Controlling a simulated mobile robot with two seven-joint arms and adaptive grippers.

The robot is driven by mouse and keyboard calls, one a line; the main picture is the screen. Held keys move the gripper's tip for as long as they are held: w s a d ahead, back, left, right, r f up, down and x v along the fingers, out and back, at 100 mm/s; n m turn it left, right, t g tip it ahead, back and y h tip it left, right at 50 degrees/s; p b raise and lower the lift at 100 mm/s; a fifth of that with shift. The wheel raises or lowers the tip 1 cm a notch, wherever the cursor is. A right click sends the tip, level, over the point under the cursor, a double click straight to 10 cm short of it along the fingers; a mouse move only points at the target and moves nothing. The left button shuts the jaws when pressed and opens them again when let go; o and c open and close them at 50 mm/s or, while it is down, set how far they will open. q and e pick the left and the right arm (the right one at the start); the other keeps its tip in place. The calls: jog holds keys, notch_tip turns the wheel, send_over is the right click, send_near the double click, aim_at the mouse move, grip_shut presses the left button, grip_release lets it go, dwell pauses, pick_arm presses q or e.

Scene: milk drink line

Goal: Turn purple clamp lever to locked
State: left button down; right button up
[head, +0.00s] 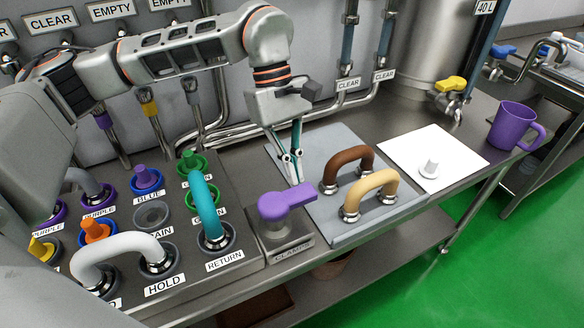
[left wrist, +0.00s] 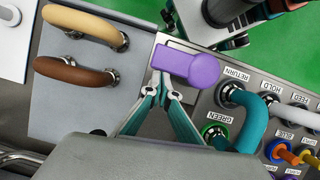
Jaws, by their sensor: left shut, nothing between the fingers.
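The purple clamp lever (head: 285,203) sits on the grey block labelled clamp at the bench's front. Its round hub is at the left and its handle points right and slightly back. My left gripper (head: 295,181) is shut and empty, pointing down just behind the handle. In the left wrist view the closed fingertips (left wrist: 161,78) lie right beside the handle end of the lever (left wrist: 190,62). I cannot tell whether they touch it. Part of what looks like my right gripper (left wrist: 235,18) shows at the top of that view, cut off.
A teal handle (head: 207,208) stands left of the clamp. Brown (head: 348,161) and cream (head: 372,189) handles stand on a grey plate (head: 322,226) to its right. A white mat (head: 460,160) and purple mug (head: 512,125) lie farther right.

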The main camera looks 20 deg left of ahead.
dwell(0.3)
pick_arm(q)
jog(key=v, duration=1.2)
